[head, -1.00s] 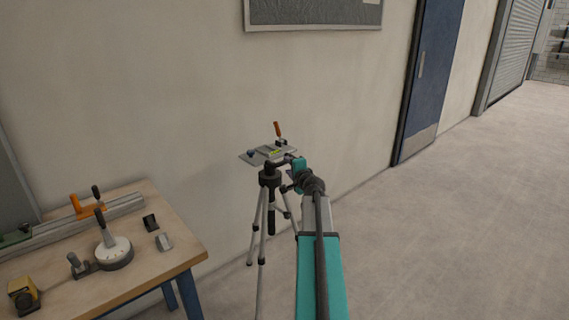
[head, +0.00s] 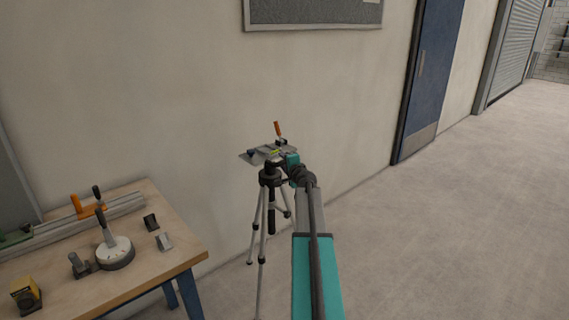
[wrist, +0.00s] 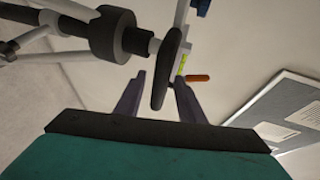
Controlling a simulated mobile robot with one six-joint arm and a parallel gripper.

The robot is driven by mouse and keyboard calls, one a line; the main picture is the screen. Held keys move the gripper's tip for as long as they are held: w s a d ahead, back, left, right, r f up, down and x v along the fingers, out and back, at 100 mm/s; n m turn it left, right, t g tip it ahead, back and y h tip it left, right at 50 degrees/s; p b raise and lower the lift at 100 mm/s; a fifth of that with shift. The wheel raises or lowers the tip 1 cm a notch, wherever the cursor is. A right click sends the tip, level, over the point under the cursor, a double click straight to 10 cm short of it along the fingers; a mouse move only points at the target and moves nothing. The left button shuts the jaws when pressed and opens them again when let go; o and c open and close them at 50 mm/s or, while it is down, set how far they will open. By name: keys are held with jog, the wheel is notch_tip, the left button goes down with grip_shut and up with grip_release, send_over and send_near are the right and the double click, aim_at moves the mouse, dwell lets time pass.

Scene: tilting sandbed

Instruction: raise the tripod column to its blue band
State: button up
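The tripod (head: 262,225) stands on the floor by the wall, with grey legs and a dark collar. A flat grey plate (head: 250,157) with an orange-handled lever (head: 278,129) sits on top. In the wrist view the tripod lies sideways: the dark collar (wrist: 112,35), a short pale stretch of column (wrist: 154,46), then a dark disc (wrist: 171,66). My gripper (wrist: 161,78) is open, its two fingers apart on either side of the disc's near edge. I cannot tell whether either finger touches it. No blue band can be made out on the column.
A wooden bench (head: 165,265) with a dial fixture (head: 114,250), clamps and small blocks stands at the left. The wall is close behind the tripod. A blue door (head: 428,90) is at the right, with clear floor in front.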

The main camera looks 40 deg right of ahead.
grip_shut()
jog(key=shift+r, duration=0.15)
notch_tip(320, 180, up, 22)
jog(key=p, duration=1.1)
jog(key=shift+f, duration=0.25)
jog(key=shift+w, duration=0.1)
jog(key=shift+c, duration=0.8)
grip_release()
jog(key=shift+o, duration=0.8)
jog(key=shift+f, duration=0.25)
